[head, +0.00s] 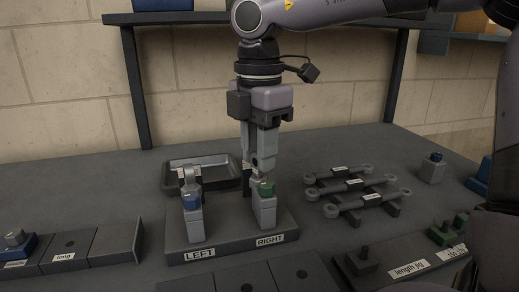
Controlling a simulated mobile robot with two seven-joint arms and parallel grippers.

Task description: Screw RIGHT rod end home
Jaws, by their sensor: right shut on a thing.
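The right rod end stands over the RIGHT post (264,209) of the stand, its green collar (265,188) at the post's top. My right gripper (262,167) points straight down and is shut on this rod end; its fingers hide most of it. The LEFT post (194,222) has a blue collar (191,201) with a grey rod end (190,178) upright in it. The dark stand (225,250) carries LEFT and RIGHT labels. My left gripper does not show in the head view.
A dark tray (185,162) lies behind the stand. Several finished-looking rods (350,186) rest on a rack to the right. A length jig (400,265) with green parts is at front right. A block with a blue top (433,168) stands farther right.

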